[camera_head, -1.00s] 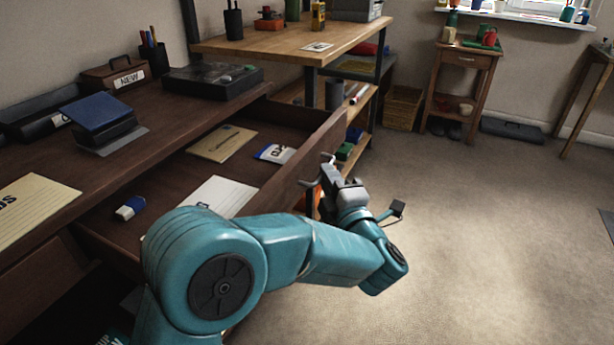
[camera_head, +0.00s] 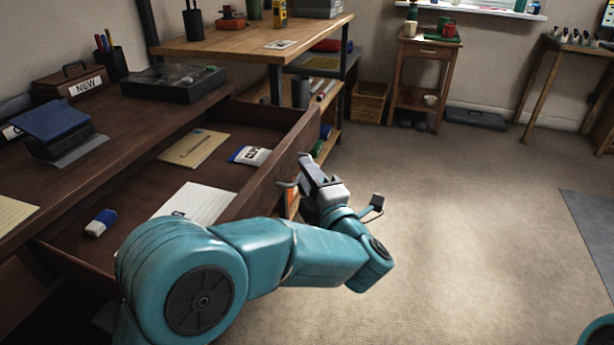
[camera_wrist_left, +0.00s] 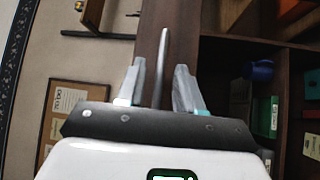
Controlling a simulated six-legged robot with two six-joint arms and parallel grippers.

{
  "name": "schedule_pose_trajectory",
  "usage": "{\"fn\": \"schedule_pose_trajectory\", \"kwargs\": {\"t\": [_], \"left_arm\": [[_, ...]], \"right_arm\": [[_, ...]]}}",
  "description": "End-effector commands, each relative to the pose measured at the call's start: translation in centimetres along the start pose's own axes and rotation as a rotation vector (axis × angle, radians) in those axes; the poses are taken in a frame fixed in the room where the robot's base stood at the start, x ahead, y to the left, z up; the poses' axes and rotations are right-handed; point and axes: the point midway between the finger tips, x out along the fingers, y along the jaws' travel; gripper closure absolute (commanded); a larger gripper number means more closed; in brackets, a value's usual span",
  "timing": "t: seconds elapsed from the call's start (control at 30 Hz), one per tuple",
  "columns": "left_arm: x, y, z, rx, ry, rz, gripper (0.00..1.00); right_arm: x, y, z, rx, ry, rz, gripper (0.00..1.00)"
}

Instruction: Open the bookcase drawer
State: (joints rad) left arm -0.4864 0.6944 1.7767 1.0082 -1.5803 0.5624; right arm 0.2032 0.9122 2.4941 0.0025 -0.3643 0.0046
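The dark brown drawer (camera_head: 262,182) stands pulled well out from the dark wood unit (camera_head: 150,118) in the head view. An envelope, a white sheet, a blue-and-white packet and an eraser lie in it. My left gripper (camera_head: 303,172) is at the outer face of the drawer front, beside its metal handle (camera_head: 286,184). In the left wrist view the handle bar (camera_wrist_left: 161,65) lies between my two fingers, with gaps on both sides, so the gripper is open. My right gripper is not in view.
A workbench (camera_head: 250,45) with shelves stands behind the drawer. A small side table (camera_head: 422,62) and a wicker basket (camera_head: 369,102) are farther back. The carpet (camera_head: 460,220) right of my arm is clear up to a grey mat (camera_head: 590,220).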

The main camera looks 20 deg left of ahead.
Motion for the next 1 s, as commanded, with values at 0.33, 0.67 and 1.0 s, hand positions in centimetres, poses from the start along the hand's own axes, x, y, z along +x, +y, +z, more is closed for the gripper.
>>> {"fn": "schedule_pose_trajectory", "kwargs": {"t": [0.33,0.67,1.0], "left_arm": [[-5.6,0.3,0.1,0.002,-0.006,0.000,0.64],[-11.3,0.1,0.1,0.001,-0.002,0.001,0.64],[-12.0,0.0,0.0,0.000,0.000,0.000,0.64]], "right_arm": [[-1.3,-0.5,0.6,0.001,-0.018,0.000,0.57],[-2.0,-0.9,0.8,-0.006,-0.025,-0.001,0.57],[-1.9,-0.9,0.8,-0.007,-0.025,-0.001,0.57]]}}
